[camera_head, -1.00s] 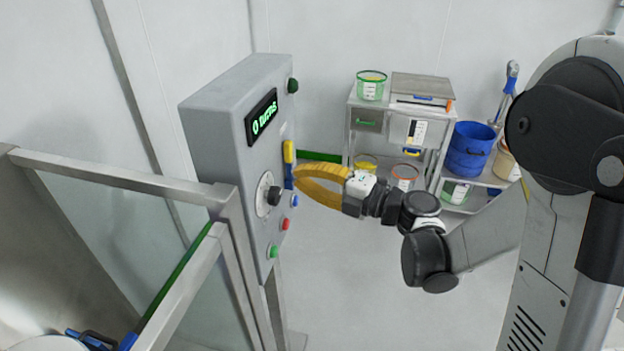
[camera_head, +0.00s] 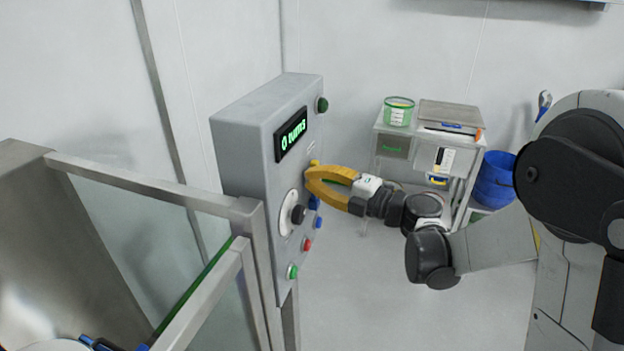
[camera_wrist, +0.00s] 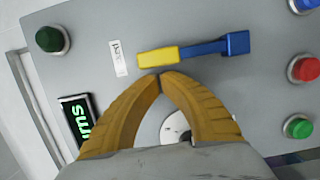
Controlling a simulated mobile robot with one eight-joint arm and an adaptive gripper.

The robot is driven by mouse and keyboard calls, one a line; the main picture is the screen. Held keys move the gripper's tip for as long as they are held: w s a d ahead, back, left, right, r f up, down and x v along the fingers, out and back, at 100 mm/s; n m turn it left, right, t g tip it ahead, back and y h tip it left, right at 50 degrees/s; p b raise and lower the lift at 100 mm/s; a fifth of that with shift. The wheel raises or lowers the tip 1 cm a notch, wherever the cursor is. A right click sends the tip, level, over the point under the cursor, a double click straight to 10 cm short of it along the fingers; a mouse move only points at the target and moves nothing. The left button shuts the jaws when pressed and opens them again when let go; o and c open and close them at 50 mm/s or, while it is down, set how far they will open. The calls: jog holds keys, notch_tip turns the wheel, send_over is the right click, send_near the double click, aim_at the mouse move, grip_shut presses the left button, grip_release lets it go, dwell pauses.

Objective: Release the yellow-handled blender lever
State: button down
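The lever has a yellow handle (camera_wrist: 158,55) and a blue arm ending in a blue block (camera_wrist: 236,43), on the grey control panel (camera_wrist: 95,20). In the head view, only the top of the yellow handle (camera_head: 315,162) and some blue below (camera_head: 314,203) show; my gripper hides the rest. My gripper (camera_head: 308,178) has yellow curved fingers and is at the panel face, in front of the lever. In the wrist view the fingertips (camera_wrist: 160,76) meet just beside the yellow handle, with nothing seen between them. I cannot tell whether they touch the handle.
The panel has a black dial (camera_head: 297,214), a green-lit display (camera_head: 291,134), and blue, red (camera_head: 307,245) and green (camera_head: 292,271) buttons near the lever. A metal guard frame (camera_head: 150,182) stands at left. A cart (camera_head: 385,128) and blue bucket (camera_head: 494,182) stand behind. Floor right of the panel is clear.

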jog(key=shift+w+r, duration=0.1)
jog(key=shift+w, duration=0.05)
jog(key=shift+w+d+m, duration=0.15)
jog(key=shift+m, duration=0.25)
jog(key=shift+w+r+p, duration=0.1)
jog(key=shift+w+p, duration=0.15)
jog(key=shift+p, duration=0.05)
jog(key=shift+w+d+r+m+h+p, duration=0.1)
jog(key=shift+w+d+m+h+p, duration=0.1)
jog(key=shift+w+m, duration=0.25)
jog(key=shift+w+d+r+m+h+p, duration=0.1)
jog(key=shift+w+d+m+h, duration=0.15)
jog(key=shift+m, duration=0.3)
jog(key=w+d+f+m+g, duration=0.2)
jog(key=w+f+m, duration=0.1)
jog(key=w+m, duration=0.3)
jog(key=shift+w+d+m+g+p, duration=0.3)
jog(key=shift+w+m, duration=0.1)
jog(key=shift+w, duration=0.45)
jog(key=shift+f, duration=0.1)
